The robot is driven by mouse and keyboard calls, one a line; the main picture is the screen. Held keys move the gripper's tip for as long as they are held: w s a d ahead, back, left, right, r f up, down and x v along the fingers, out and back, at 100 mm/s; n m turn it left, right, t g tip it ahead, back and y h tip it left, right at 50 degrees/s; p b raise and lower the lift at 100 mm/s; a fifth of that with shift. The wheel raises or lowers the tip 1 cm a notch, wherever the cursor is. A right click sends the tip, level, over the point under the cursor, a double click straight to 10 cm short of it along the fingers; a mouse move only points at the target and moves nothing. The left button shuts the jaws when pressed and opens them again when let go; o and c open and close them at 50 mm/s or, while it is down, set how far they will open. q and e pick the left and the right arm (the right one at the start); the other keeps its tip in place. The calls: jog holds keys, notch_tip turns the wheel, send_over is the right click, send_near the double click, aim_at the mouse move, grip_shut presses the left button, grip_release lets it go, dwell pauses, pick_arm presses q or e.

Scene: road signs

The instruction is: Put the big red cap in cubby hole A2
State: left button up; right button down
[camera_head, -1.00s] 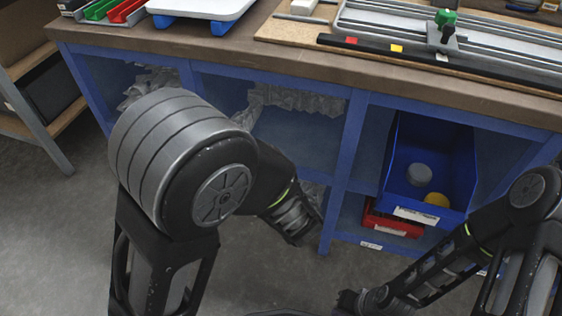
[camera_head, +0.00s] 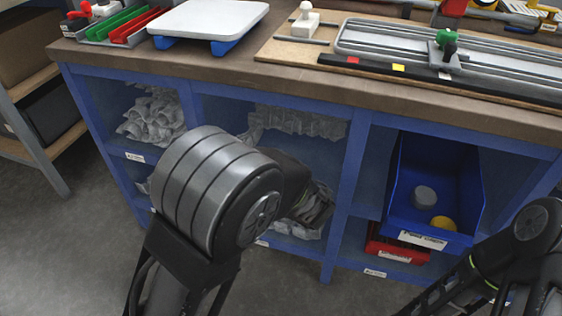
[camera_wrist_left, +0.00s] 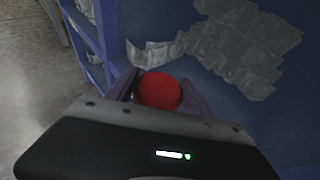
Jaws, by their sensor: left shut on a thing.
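The big red cap (camera_wrist_left: 158,92) shows as a round red shape in the left wrist view. My left gripper (camera_wrist_left: 160,80) is shut on it, with a finger on either side. In the left wrist view the cap is in front of a blue cubby interior with crumpled grey packing. In the head view my left arm reaches to the middle cubby of the blue shelf (camera_head: 345,190), and the arm hides the cap. The cubby labels are too small to read, so I cannot tell which is A2. My right gripper is out of view.
A blue bin (camera_head: 400,200) with a grey and a yellow cap stands in the right cubby, above a red bin (camera_head: 385,250). The left cubby holds grey packing (camera_head: 155,118). The worktop (camera_head: 290,85) above carries a white tray (camera_head: 209,18) and a rail fixture.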

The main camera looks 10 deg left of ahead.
pick_arm(q)
jog(key=w, duration=0.3)
jog(key=w+b, duration=0.1)
jog(key=w, duration=0.6)
jog(key=shift+w+d+f, duration=0.1)
jog(key=shift+w+d, duration=0.1)
jog(key=shift+d, duration=0.1)
jog(key=shift+s+f+b, duration=0.2)
jog(key=shift+f+b, duration=0.3)
jog(key=shift+f, duration=0.45)
notch_tip(320, 180, down, 5)
jog(key=b, duration=0.2)
jog(key=shift+b, duration=0.3)
jog(key=shift+w+f, duration=0.1)
jog(key=shift+w, duration=0.1)
